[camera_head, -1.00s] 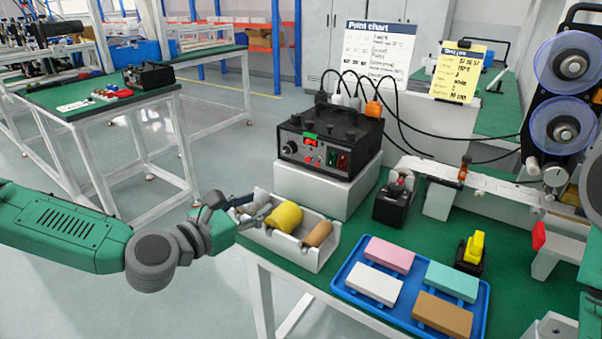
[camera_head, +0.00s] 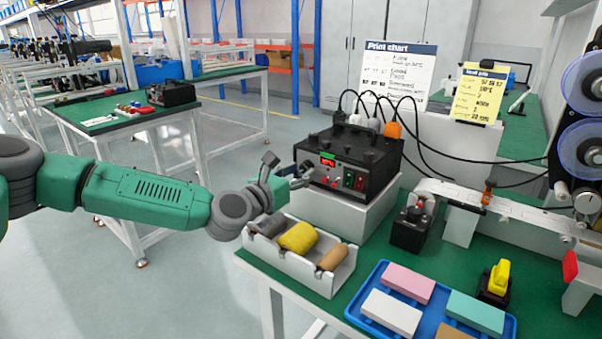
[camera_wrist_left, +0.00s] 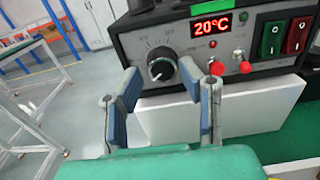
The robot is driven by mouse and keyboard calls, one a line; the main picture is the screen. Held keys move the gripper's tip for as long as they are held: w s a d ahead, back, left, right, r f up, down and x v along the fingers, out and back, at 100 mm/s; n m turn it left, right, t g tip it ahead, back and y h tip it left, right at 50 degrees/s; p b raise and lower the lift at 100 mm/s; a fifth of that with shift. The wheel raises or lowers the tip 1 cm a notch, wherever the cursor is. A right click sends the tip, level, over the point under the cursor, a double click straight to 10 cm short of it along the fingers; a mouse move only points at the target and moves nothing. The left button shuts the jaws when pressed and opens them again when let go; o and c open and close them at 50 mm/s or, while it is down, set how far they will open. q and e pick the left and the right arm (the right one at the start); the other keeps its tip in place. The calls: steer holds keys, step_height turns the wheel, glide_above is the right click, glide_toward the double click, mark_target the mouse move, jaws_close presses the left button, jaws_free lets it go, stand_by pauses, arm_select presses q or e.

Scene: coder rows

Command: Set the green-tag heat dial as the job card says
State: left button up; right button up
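The black heat control box (camera_head: 350,158) stands on a white block. Its red display (camera_wrist_left: 212,25) reads 20°C in the left wrist view. The black heat dial (camera_wrist_left: 162,68) has a white pointer line and sits left of and below the display. My left gripper (camera_wrist_left: 160,76) is open and empty, its blue-padded fingers apart in front of the dial, one to each side; I cannot tell whether they touch it. In the head view the left gripper (camera_head: 285,172) is at the box's front left. The yellow job card (camera_head: 481,95) stands behind; its small writing is hard to read.
A white print chart (camera_head: 398,75) stands behind the box. Below the gripper is a white holder (camera_head: 305,268) with grey, yellow and tan rolls. A blue tray (camera_head: 375,285) of coloured blocks is at front.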

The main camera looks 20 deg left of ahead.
arm_select(q)
steer(key=shift+w+d, duration=0.35)
steer(key=shift+a, duration=0.1)
jaws_close()
